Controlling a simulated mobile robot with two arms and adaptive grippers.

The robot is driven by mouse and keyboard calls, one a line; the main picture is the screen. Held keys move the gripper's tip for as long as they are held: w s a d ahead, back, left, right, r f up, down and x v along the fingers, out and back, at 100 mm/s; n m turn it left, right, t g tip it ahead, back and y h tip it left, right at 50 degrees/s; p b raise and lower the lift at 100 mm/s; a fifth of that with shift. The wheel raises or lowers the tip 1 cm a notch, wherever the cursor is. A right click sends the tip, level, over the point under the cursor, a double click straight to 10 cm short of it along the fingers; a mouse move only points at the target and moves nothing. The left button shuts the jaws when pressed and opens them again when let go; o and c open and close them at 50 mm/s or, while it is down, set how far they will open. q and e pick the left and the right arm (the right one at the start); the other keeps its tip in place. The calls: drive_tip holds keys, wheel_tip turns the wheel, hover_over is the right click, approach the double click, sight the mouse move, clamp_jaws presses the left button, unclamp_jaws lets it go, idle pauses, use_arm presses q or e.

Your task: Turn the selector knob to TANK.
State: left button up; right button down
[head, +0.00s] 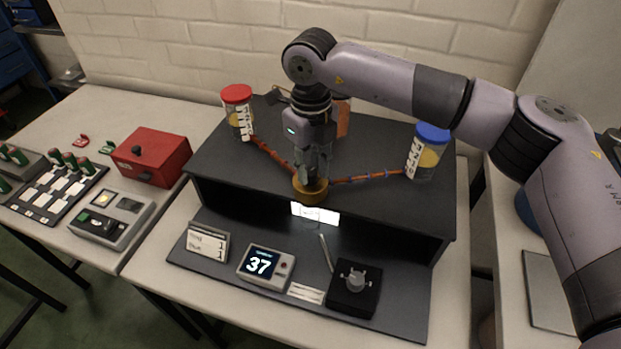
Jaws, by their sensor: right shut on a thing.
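A round amber-brown knob (311,195) sits at the middle of the front edge of the black cabinet's top, between two orange lines. I take it to be the selector knob; which way it points is hidden by the gripper. My right gripper (314,178) points straight down over it and is shut on it. The red-lidded jar (239,112) stands to the left and the blue-lidded jar (427,151) to the right, each at the end of an orange line. A word TANK cannot be read anywhere. My left gripper is not in view.
Below the black cabinet's top (225,170) are a display reading 37 (263,266), a flip card (208,242) and a black box with a grey fitting (354,288).

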sight(311, 172)
drive_tip(key=shift+n+b, duration=1.45)
drive_tip(key=shift+n, duration=0.45)
drive_tip(key=c, duration=1.3)
unclamp_jaws()
wheel_tip(311, 172, up, 12)
drive_tip(key=shift+r, duration=0.1)
